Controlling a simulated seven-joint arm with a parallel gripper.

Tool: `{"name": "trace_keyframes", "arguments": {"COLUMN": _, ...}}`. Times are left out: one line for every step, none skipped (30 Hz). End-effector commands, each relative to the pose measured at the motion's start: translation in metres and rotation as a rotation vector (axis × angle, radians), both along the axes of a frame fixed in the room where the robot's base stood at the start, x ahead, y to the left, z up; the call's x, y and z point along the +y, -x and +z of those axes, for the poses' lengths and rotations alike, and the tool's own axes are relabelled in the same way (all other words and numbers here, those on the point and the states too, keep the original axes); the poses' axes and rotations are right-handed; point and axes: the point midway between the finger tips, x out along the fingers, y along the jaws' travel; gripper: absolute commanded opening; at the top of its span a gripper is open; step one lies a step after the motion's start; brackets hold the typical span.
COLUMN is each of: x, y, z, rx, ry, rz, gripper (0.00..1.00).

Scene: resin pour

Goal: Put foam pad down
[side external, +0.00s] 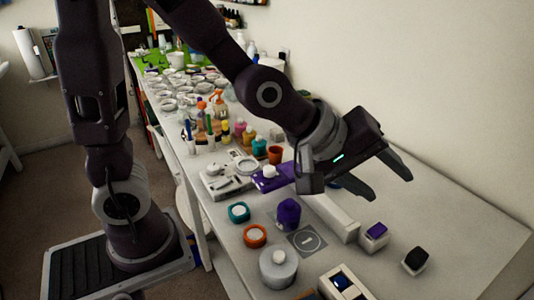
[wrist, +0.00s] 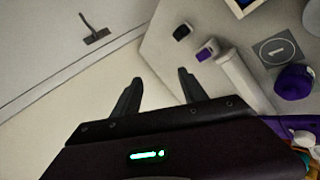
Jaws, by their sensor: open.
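My gripper (side external: 388,186) is raised above the right part of the white table, its fingers spread and empty; in the wrist view my gripper (wrist: 160,88) also shows nothing between its fingers. Two small white blocks stand on the table below it: one with a black top (side external: 415,261) near the right and one with a purple top (side external: 374,237) beside it. In the wrist view the black-topped block (wrist: 182,32) and purple-topped block (wrist: 207,50) lie beyond the right finger, apart from it. I cannot tell which of them, if either, is the foam pad.
A long white bar (side external: 332,217) lies behind the blocks. A grey card marked 1 (side external: 307,240), a purple jar (side external: 288,215), a grey lidded jar (side external: 278,268) and a wood-framed box (side external: 328,288) stand to the left. Cups and bottles crowd the far table. The right table edge is clear.

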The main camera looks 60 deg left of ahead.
Motion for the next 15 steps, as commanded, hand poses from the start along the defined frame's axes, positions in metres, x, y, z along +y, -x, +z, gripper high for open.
{"name": "trace_keyframes", "arguments": {"x": 0.029, "y": 0.024, "z": 0.018, "rx": -0.021, "ry": -0.173, "rz": -0.096, "gripper": 0.50}}
{"name": "trace_keyframes", "arguments": {"x": 0.047, "y": 0.043, "z": 0.023, "rx": -0.014, "ry": -0.287, "rz": -0.168, "gripper": 0.50}}
{"name": "trace_keyframes", "arguments": {"x": 0.069, "y": 0.069, "z": 0.027, "rx": 0.003, "ry": -0.424, "rz": -0.258, "gripper": 0.50}}
{"name": "trace_keyframes", "arguments": {"x": 0.085, "y": 0.089, "z": 0.029, "rx": 0.021, "ry": -0.513, "rz": -0.321, "gripper": 0.50}}
{"name": "trace_keyframes", "arguments": {"x": 0.099, "y": 0.108, "z": 0.030, "rx": 0.040, "ry": -0.589, "rz": -0.381, "gripper": 0.50}}
{"name": "trace_keyframes", "arguments": {"x": 0.115, "y": 0.132, "z": 0.030, "rx": 0.066, "ry": -0.672, "rz": -0.454, "gripper": 0.50}}
{"name": "trace_keyframes", "arguments": {"x": 0.125, "y": 0.149, "z": 0.029, "rx": 0.085, "ry": -0.723, "rz": -0.503, "gripper": 0.50}}
{"name": "trace_keyframes", "arguments": {"x": 0.133, "y": 0.163, "z": 0.028, "rx": 0.103, "ry": -0.762, "rz": -0.546, "gripper": 0.50}}
{"name": "trace_keyframes", "arguments": {"x": 0.141, "y": 0.179, "z": 0.026, "rx": 0.123, "ry": -0.800, "rz": -0.593, "gripper": 0.50}}
{"name": "trace_keyframes", "arguments": {"x": 0.145, "y": 0.189, "z": 0.024, "rx": 0.134, "ry": -0.822, "rz": -0.623, "gripper": 0.50}}
{"name": "trace_keyframes", "arguments": {"x": 0.149, "y": 0.196, "z": 0.023, "rx": 0.143, "ry": -0.838, "rz": -0.645, "gripper": 0.50}}
{"name": "trace_keyframes", "arguments": {"x": 0.151, "y": 0.202, "z": 0.022, "rx": 0.152, "ry": -0.850, "rz": -0.667, "gripper": 0.50}}
{"name": "trace_keyframes", "arguments": {"x": 0.152, "y": 0.205, "z": 0.021, "rx": 0.158, "ry": -0.855, "rz": -0.676, "gripper": 0.50}}
{"name": "trace_keyframes", "arguments": {"x": 0.153, "y": 0.206, "z": 0.021, "rx": 0.160, "ry": -0.858, "rz": -0.682, "gripper": 0.50}}
{"name": "trace_keyframes", "arguments": {"x": 0.153, "y": 0.207, "z": 0.021, "rx": 0.161, "ry": -0.859, "rz": -0.685, "gripper": 0.50}}
